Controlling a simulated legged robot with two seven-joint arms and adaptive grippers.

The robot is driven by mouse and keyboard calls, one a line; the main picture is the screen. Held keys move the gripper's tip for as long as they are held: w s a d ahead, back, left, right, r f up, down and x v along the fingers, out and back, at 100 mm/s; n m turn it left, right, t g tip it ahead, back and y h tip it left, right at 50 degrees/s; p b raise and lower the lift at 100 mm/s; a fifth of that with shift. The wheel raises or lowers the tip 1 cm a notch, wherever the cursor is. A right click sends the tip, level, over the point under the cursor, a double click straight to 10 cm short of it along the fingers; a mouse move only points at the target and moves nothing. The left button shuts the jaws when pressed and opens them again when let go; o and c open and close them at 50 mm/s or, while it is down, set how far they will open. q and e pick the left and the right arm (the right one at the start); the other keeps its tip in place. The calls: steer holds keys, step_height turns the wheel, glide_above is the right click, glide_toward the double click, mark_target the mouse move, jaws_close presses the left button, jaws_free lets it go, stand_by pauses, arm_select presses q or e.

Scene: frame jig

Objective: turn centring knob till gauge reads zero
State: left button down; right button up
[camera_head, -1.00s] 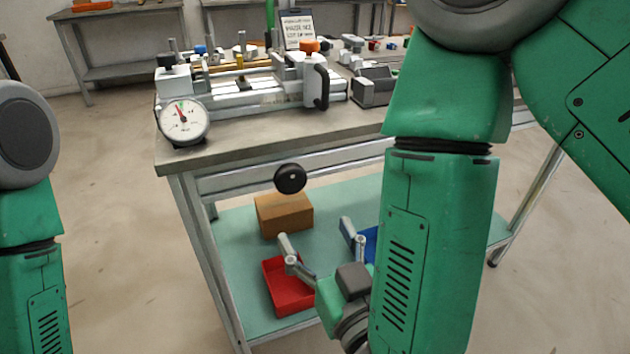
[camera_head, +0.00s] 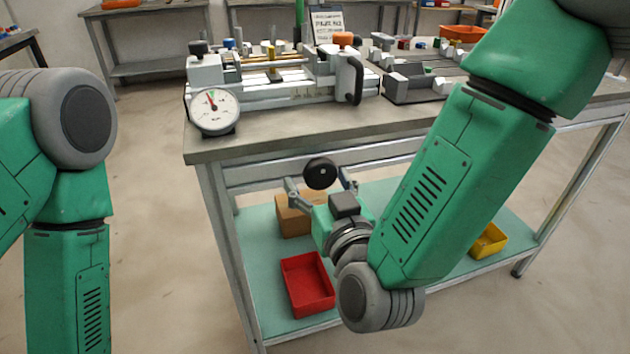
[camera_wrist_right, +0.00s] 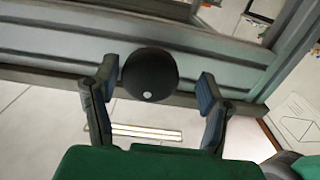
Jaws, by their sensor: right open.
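The centring knob (camera_head: 320,173), round and black with a pale centre spot, sits on the front rail of the bench. The gauge (camera_head: 214,110) is a white dial with a red and green mark, at the bench's front left corner; its reading is too small to tell. My right gripper (camera_head: 320,187) is open just in front of the knob. In the right wrist view, the knob (camera_wrist_right: 149,75) lies between the spread fingers (camera_wrist_right: 155,95), with gaps on both sides. My left arm shows at the left of the head view, but its gripper is out of view.
The frame jig (camera_head: 290,80) stands on the bench top (camera_head: 300,134) above the knob. On the lower shelf (camera_head: 262,262) are a cardboard box (camera_head: 291,222), a red bin (camera_head: 307,284) and a yellow bin (camera_head: 489,241). The bench rail (camera_head: 260,180) runs beside the knob.

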steer(key=shift+w+d, duration=0.25)
steer(key=shift+w, duration=0.15)
steer(key=shift+w+d, duration=0.15)
steer(key=shift+d, duration=0.25)
steer(key=shift+a, duration=0.55)
steer(key=c, duration=1.1)
steer(key=shift+d+r+m+p, duration=0.15)
steer(key=shift+m+p, duration=0.3)
steer(key=shift+m, duration=0.05)
steer(key=shift+c, duration=0.2)
steer(key=shift+m, duration=0.4)
arm_select(q)
steer(key=shift+d+r, duration=0.35)
steer(key=shift+r, duration=0.3)
arm_select(e)
steer(key=o, duration=1.1)
steer(key=shift+o, duration=0.2)
